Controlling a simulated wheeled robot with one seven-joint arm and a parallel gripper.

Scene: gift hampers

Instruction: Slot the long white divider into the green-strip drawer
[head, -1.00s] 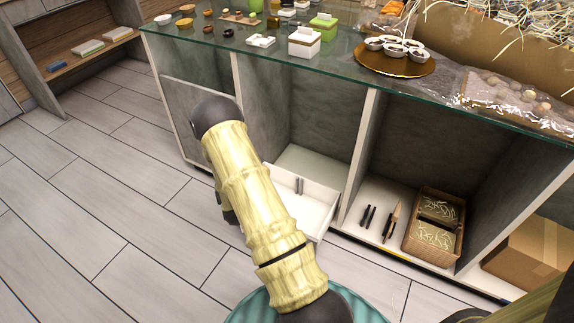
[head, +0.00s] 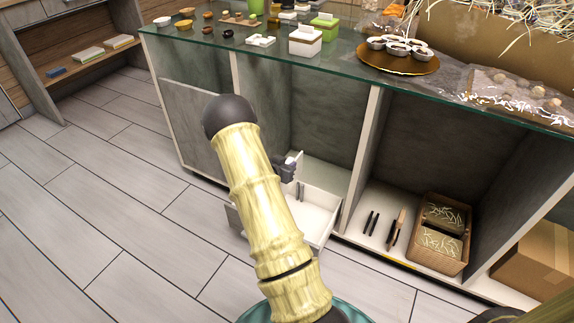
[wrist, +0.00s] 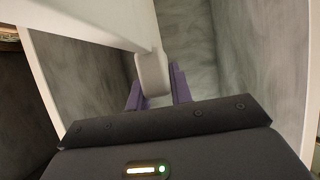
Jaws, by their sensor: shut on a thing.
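My gripper (head: 287,168) is above the far part of the open white drawer (head: 322,236), partly behind my arm. In the wrist view its purple fingers (wrist: 157,88) are shut on a pale, rounded block (wrist: 153,72), which I take for part of the long white divider. A wide white band runs from that block to the upper left; I cannot tell whether it belongs to the divider. In the head view the held piece hardly shows. The drawer holds a small dark grey piece (head: 300,191). My arm hides the drawer's front, and no green strip is visible.
The tiled floor at left is clear.

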